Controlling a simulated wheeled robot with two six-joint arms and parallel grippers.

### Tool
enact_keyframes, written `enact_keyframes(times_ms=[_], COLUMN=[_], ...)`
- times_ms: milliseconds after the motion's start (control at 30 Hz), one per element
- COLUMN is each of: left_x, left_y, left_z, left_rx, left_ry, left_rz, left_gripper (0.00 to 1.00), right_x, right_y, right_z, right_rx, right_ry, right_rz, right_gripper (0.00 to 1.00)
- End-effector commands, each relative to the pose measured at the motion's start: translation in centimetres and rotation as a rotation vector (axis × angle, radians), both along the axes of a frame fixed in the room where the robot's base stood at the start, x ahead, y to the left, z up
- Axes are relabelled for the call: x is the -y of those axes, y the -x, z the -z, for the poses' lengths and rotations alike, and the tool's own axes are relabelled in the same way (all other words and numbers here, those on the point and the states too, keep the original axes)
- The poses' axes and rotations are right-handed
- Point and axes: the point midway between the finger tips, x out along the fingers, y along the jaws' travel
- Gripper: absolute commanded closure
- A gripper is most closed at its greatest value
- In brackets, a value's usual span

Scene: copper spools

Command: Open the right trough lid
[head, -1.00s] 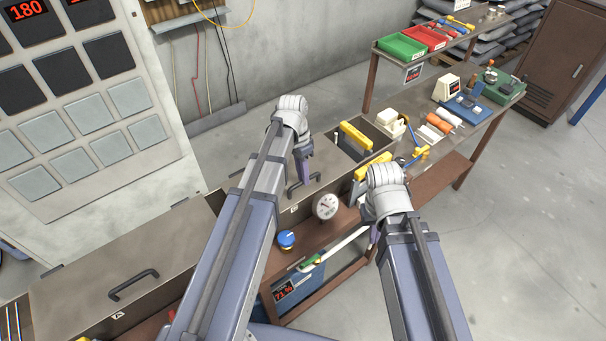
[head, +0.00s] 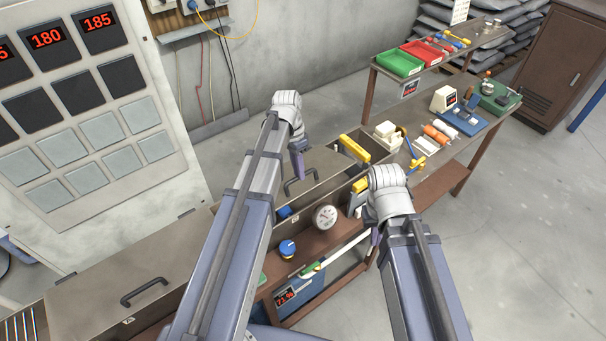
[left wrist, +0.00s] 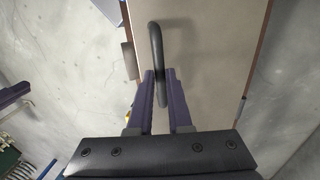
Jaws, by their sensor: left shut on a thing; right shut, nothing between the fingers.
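The right trough lid (head: 329,163) is a grey-brown plate with a dark bar handle. It looks tilted up, with its front edge clear of the trough and a blue thing (head: 284,212) showing below it. My left gripper (head: 299,172) is shut on the handle; the left wrist view shows the purple fingers (left wrist: 160,82) around the handle (left wrist: 156,42) against the lid (left wrist: 205,60). The trough front wall (head: 350,187) is partly hidden by my arms. My right gripper (head: 375,236) is shut and empty in front of the trough, mostly hidden by its wrist.
The left trough lid (head: 95,290) is closed. A round gauge (head: 325,217) and a blue-capped knob (head: 287,248) sit at the trough front. A yellow-topped part (head: 354,148) stands at the trough's right end. A bench with tools (head: 470,140) is right; open floor (head: 500,260) lies beyond.

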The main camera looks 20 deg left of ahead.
Motion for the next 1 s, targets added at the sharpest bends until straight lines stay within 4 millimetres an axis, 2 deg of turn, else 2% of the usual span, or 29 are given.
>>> enact_keyframes(times_ms=[33, 100, 400, 700, 1000], left_x=[-1.3, -2.1, -5.8, -9.8, -13.5], left_y=[-1.2, -1.9, -4.8, -7.9, -10.7], left_z=[-1.2, -2.0, -4.5, -5.6, -5.4], left_rx=[0.013, 0.013, 0.012, 0.011, 0.01], left_ry=[-0.017, -0.017, -0.016, -0.017, -0.014], left_rz=[-0.01, -0.011, -0.012, -0.013, -0.009], left_gripper=[1.0, 1.0, 1.0, 1.0, 1.0], right_x=[0.0, 0.0, 0.0, 0.0, 0.0], right_y=[0.0, 0.0, 0.1, 0.1, 0.1], right_z=[-1.3, -2.1, -4.5, -5.6, -5.4], right_rx=[-0.001, -0.001, -0.002, -0.003, -0.003], right_ry=[0.0, 0.0, 0.001, 0.001, 0.001], right_rz=[-0.001, -0.001, -0.004, -0.004, -0.004], right_gripper=[1.0, 1.0, 1.0, 1.0, 1.0])
